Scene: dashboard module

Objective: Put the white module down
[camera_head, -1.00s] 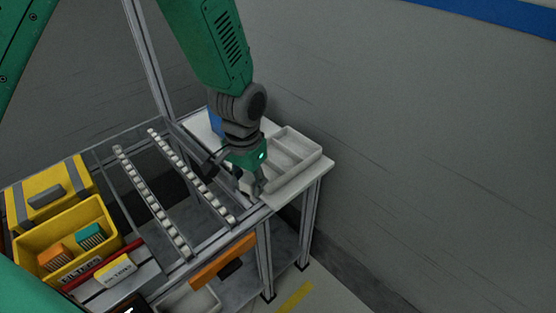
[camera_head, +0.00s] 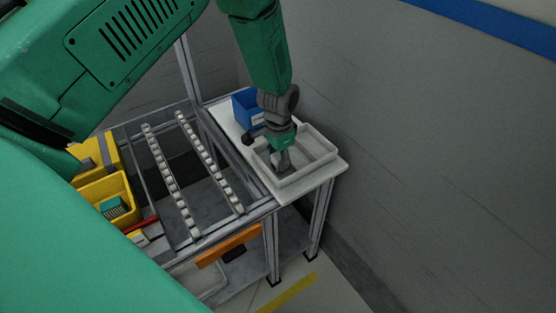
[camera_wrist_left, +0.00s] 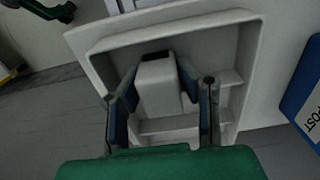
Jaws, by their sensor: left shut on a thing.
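My left gripper (camera_head: 284,166) reaches down into the white tray (camera_head: 323,157) at the right end of the bench. In the left wrist view, the gripper (camera_wrist_left: 158,76) is shut on the white module (camera_wrist_left: 160,88), a pale block with a dark patch at its far end. The blue-lined fingers press on both sides of it. The module is over or inside the divided tray (camera_wrist_left: 228,112); I cannot tell whether it touches the tray floor. In the head view the fingers and wrist largely hide the module. My right gripper is not in view.
A blue bin (camera_head: 243,108) stands behind the tray; it also shows in the left wrist view (camera_wrist_left: 304,96). Two roller rails (camera_head: 210,165) lie left of the tray. A yellow bin (camera_head: 103,188) is farther left, partly hidden by my arm. A grey wall (camera_head: 430,150) is at the right.

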